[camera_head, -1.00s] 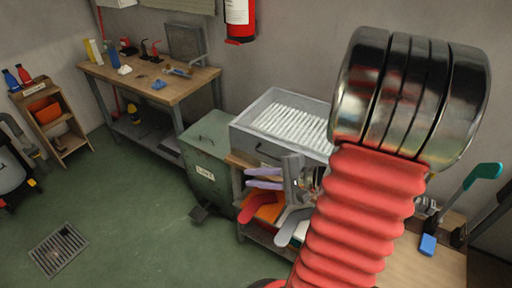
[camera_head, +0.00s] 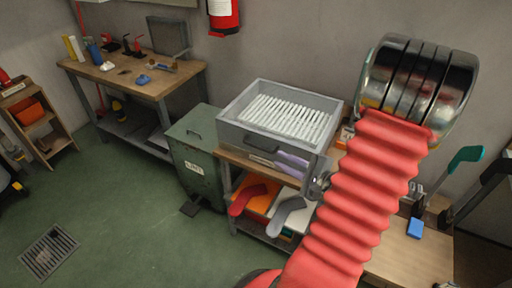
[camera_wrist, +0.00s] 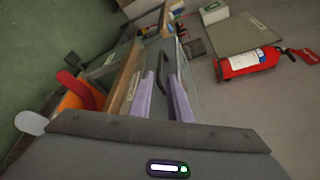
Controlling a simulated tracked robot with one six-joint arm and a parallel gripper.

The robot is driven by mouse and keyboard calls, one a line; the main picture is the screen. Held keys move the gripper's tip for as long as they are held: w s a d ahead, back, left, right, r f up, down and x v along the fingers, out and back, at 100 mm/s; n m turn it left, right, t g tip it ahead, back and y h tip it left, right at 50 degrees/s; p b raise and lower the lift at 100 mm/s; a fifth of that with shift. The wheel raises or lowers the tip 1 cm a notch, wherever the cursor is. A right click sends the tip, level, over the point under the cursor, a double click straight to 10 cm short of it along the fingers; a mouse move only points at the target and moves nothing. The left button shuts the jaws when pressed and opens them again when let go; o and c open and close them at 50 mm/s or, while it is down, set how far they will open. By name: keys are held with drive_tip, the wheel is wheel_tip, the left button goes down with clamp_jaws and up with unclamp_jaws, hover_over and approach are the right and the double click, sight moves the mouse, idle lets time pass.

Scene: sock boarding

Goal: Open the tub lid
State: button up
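The grey tub (camera_head: 230,128) stands on a wooden-topped bench, with a row of white slats showing in its top. I cannot tell a separate lid from its rim. A black handle (camera_head: 262,144) is on its front; the handle also shows in the wrist view (camera_wrist: 163,68). My gripper (camera_head: 279,155) has two lavender fingers and is in front of the tub, close to the handle's right end. In the wrist view my gripper (camera_wrist: 159,84) is open, fingers apart with the handle ahead between them. I cannot tell whether they touch it.
A green bin (camera_head: 197,160) with a lid handle and pedal stands left of the bench. Below the tub are a red sock shape (camera_head: 244,199) and a grey one (camera_head: 285,215). A fire extinguisher (camera_head: 222,14) hangs on the wall.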

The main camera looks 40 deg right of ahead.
sight(256, 147)
drive_tip(key=shift+x, duration=6.65)
drive_tip(key=shift+c, duration=0.5)
drive_tip(key=shift+a, duration=0.1)
clamp_jaws()
drive_tip(key=shift+f, duration=0.1)
